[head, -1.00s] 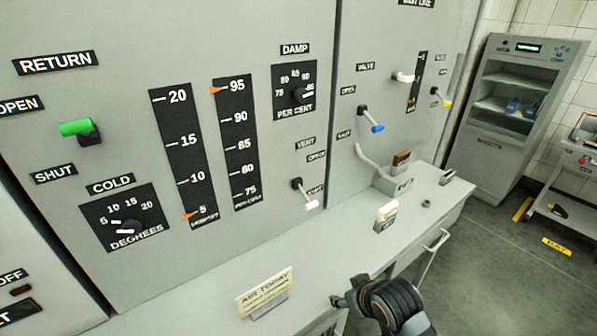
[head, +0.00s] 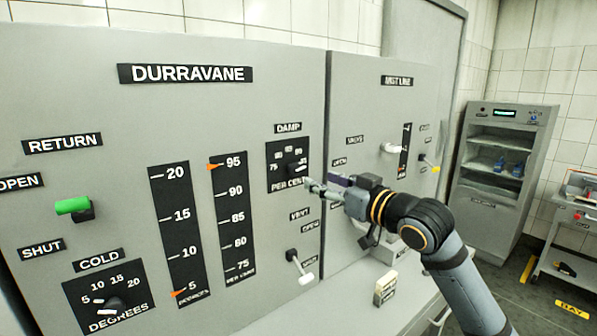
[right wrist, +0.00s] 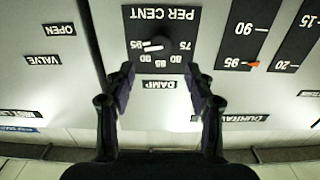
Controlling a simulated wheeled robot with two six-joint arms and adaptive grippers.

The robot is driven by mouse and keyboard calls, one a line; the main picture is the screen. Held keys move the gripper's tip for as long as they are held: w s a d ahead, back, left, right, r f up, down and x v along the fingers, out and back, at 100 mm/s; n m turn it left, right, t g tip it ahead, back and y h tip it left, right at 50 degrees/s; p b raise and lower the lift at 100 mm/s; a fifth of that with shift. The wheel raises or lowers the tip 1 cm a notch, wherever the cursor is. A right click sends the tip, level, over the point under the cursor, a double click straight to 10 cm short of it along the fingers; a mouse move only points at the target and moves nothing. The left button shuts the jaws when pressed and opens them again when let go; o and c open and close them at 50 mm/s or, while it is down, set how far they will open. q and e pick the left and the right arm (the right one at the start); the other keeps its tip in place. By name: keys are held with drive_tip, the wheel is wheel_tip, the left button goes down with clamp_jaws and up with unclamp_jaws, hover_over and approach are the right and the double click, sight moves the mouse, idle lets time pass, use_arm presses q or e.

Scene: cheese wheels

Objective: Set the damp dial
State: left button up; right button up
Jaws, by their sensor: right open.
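The damp dial (head: 291,168) is a black panel with a small dark knob and a scale from 75 to 95, under the DAMP label (head: 288,128). It shows upside down in the right wrist view (right wrist: 172,32), where the knob's white pointer (right wrist: 152,47) points towards the 95 side. My right gripper (head: 313,186) is open at the panel's lower right edge in the head view. In the right wrist view its two fingers (right wrist: 160,75) stand apart below the knob, over the dial's edge, with nothing between them. My left gripper is not in view.
Tall scales with orange markers (head: 224,218) stand left of the dial. A green-handled return lever (head: 72,206) is far left.

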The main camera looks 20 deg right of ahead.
sight(296, 171)
drive_tip(key=p+x, duration=0.3)
drive_tip(key=x, duration=0.6)
drive_tip(key=shift+w+a+p, duration=0.1)
drive_tip(key=shift+a+p, duration=0.05)
drive_tip(key=shift+p, duration=0.25)
drive_tip(key=shift+w+a+f, duration=0.1)
drive_tip(key=shift+w, duration=0.1)
drive_tip(key=c, duration=1.1)
